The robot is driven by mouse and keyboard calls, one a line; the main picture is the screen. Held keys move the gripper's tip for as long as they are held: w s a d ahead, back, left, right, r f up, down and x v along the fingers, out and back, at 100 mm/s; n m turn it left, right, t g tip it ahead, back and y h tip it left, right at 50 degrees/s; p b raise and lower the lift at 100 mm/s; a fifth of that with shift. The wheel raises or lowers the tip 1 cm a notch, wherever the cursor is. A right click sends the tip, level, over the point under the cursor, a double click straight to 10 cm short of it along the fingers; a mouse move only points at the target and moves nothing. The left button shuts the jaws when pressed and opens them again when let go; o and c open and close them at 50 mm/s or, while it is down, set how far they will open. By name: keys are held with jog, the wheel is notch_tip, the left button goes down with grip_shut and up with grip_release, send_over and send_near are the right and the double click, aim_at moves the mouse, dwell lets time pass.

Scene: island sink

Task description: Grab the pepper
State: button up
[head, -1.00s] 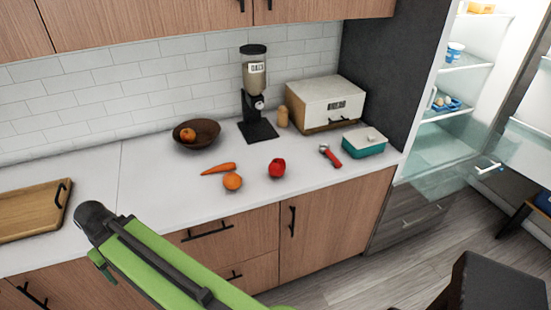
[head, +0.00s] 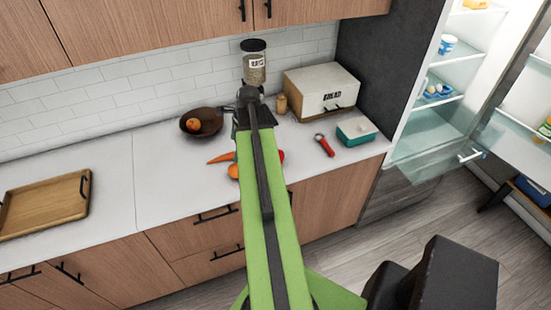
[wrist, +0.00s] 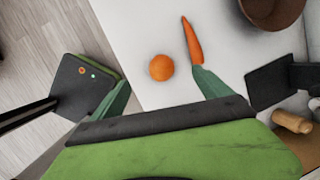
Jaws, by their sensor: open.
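A red rounded thing, likely the pepper (head: 282,156), lies on the white counter in the head view. My arm hides most of it, and only a sliver shows at the arm's right edge. I cannot make it out in the wrist view. My gripper (wrist: 177,88) is open and empty in the wrist view, with its two dark finger pads wide apart above the counter. In the head view my arm reaches out over the counter, and its fingers are not clear there.
An orange (wrist: 161,67) and a carrot (wrist: 192,42) lie on the counter. A brown bowl (head: 212,118), a jar dispenser (head: 254,68), a wooden shaker (head: 281,103), a bread box (head: 322,90), a red-handled tool (head: 326,146) and a teal container (head: 356,132) stand around. A wooden tray (head: 45,208) lies left.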

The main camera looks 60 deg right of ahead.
aim_at(280, 152)
jog(key=s+d+r+m+t+h, duration=0.1)
jog(key=s+d+m, duration=1.1)
jog(key=s+d, duration=0.35)
jog(key=b+x, duration=1.1)
jog(key=x, duration=0.1)
jog(key=shift+w+f, duration=0.15)
jog(key=shift+f, duration=0.05)
jog(key=shift+w+b, duration=0.1)
jog(key=shift+b, duration=0.2)
jog(key=b+x, duration=0.4)
jog(key=x, duration=0.1)
jog(key=shift+a+f+b, duration=0.1)
jog(key=shift+a+b, duration=0.15)
jog(key=shift+b, duration=0.15)
jog(key=shift+c, duration=0.7)
jog(key=c, duration=1.4)
